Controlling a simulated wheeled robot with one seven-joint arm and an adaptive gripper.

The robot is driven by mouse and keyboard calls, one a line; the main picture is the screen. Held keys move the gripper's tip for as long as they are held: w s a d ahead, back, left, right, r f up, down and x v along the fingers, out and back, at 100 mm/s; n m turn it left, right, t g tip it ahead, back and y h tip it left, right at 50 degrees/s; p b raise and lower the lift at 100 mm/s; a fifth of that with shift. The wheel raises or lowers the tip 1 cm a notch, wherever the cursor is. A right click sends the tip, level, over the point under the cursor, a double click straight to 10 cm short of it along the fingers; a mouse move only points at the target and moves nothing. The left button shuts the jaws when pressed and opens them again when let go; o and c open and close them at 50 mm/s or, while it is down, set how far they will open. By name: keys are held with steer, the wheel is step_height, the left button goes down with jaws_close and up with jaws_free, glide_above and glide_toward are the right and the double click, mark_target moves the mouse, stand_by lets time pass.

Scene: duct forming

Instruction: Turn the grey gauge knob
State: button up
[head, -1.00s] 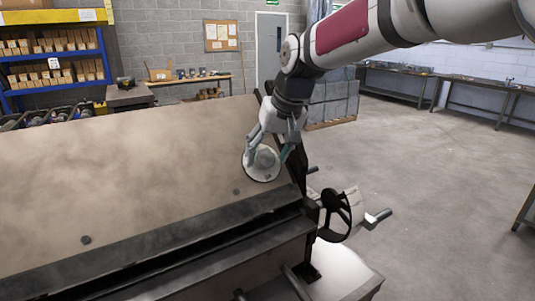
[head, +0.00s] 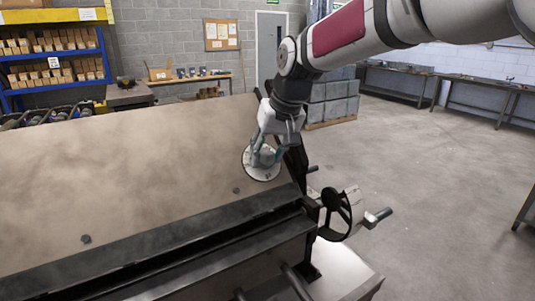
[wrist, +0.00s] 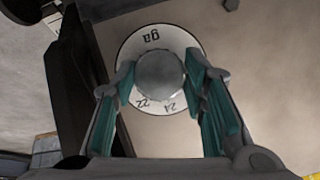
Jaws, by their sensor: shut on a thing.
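The grey gauge knob (wrist: 160,72) is a round, domed knob at the centre of a white dial plate (wrist: 142,39) marked "ga", "22" and "24". The dial (head: 249,172) sits on the sloping tan panel near its right end. My gripper (head: 265,157) reaches down to the dial from above. In the wrist view the teal-padded fingers stand on both sides of the knob, and my gripper is shut on it. In the head view the fingers hide most of the knob.
The large tan panel (head: 110,170) fills the left, with a dark slot and rail below it. A black handwheel (head: 335,212) with a crank handle stands right of the dial. Blue shelving (head: 55,60) is behind. Open floor lies to the right.

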steer(key=n, duration=0.2)
steer(key=n+t+h+b, duration=0.1)
steer(key=n, duration=0.2)
steer(key=shift+a+t+h+b, duration=0.15)
steer(key=shift+t+h+b, duration=0.15)
steer(key=n+t+b, duration=0.1)
steer(key=n, duration=0.2)
steer(key=shift+s+f+n+h, duration=0.1)
steer(key=shift+s+n+h, duration=0.05)
steer(key=shift+n+h, duration=0.2)
steer(key=n+t+b, duration=0.1)
steer(key=n+b, duration=0.1)
steer(key=n, duration=0.1)
steer(key=n+t+b, duration=0.1)
steer(key=n, duration=0.2)
steer(key=n+t+b, duration=0.1)
steer(key=n, duration=0.2)
steer(key=shift+s+f+t+b, duration=0.15)
steer(key=shift+t+b, duration=0.15)
steer(key=shift+b, duration=0.1)
steer(key=n+y+b, duration=0.1)
steer(key=n, duration=0.2)
steer(key=n+t+y, duration=0.1)
steer(key=n, duration=0.3)
steer(key=shift+b, duration=0.4)
steer(key=shift+f, duration=0.1)
steer(key=o, duration=1.2)
steer(key=shift+c, duration=0.2)
steer(key=shift+t+y, duration=0.25)
steer(key=shift+t, duration=0.05)
